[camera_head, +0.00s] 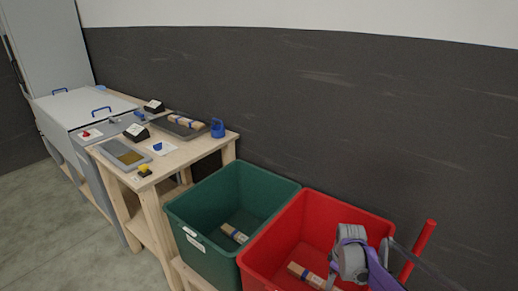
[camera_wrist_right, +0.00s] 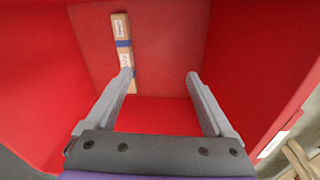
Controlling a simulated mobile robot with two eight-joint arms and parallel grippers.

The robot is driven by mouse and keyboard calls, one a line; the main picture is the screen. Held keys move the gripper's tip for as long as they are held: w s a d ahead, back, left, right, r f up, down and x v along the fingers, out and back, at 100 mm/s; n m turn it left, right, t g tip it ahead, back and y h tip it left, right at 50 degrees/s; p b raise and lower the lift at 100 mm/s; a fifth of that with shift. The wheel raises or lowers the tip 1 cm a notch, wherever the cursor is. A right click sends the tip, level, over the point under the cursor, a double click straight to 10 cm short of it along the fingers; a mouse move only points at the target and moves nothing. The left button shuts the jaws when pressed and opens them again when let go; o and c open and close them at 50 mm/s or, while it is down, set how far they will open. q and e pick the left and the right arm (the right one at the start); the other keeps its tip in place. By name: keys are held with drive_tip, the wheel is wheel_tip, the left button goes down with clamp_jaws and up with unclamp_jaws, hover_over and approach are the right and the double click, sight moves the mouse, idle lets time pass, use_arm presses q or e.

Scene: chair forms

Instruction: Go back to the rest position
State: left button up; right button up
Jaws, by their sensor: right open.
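My right gripper (camera_wrist_right: 160,76) is open, with its two grey fingers apart and nothing between them. It is over the red bin (camera_head: 370,222), and the wrist view looks into that bin (camera_wrist_right: 240,50). A wooden form with a blue band (camera_wrist_right: 122,42) lies on the bin floor, beyond the left finger in the wrist view. The form also shows in the head view (camera_head: 306,275), partly hidden by the bin's near wall and my arm. My left gripper is not in view.
A green bin (camera_head: 190,216) holding another wooden form (camera_head: 234,233) stands left of the red bin. A wooden table (camera_head: 185,155) with trays, small blue items and a yellow button stands farther left. A dark wall (camera_head: 330,110) runs behind. A red post (camera_head: 418,250) rises at right.

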drive_tip(key=s+a+r+m, duration=0.1)
drive_tip(key=s+r, duration=0.2)
drive_tip(key=s, duration=0.2)
drive_tip(key=s+a+r+m+t, duration=0.1)
drive_tip(key=s+a+r+m, duration=0.1)
drive_tip(key=s+r, duration=0.2)
drive_tip(key=s+a+r+m+t, duration=0.1)
drive_tip(key=s+a+r, duration=0.1)
drive_tip(key=s+r, duration=0.2)
drive_tip(key=shift+s+m, duration=0.4)
drive_tip(key=shift+s, duration=0.5)
drive_tip(key=s+a+f+m+t, duration=0.2)
drive_tip(key=s+m, duration=0.3)
drive_tip(key=s, duration=1)
wheel_tip(320, 180, down, 12)
drive_tip(key=b, duration=1.1)
wheel_tip(320, 180, up, 23)
drive_tip(key=w+p, duration=0.2)
drive_tip(key=p, duration=1.8)
drive_tip(key=shift+a+p, duration=0.15)
drive_tip(key=shift+p, duration=0.15)
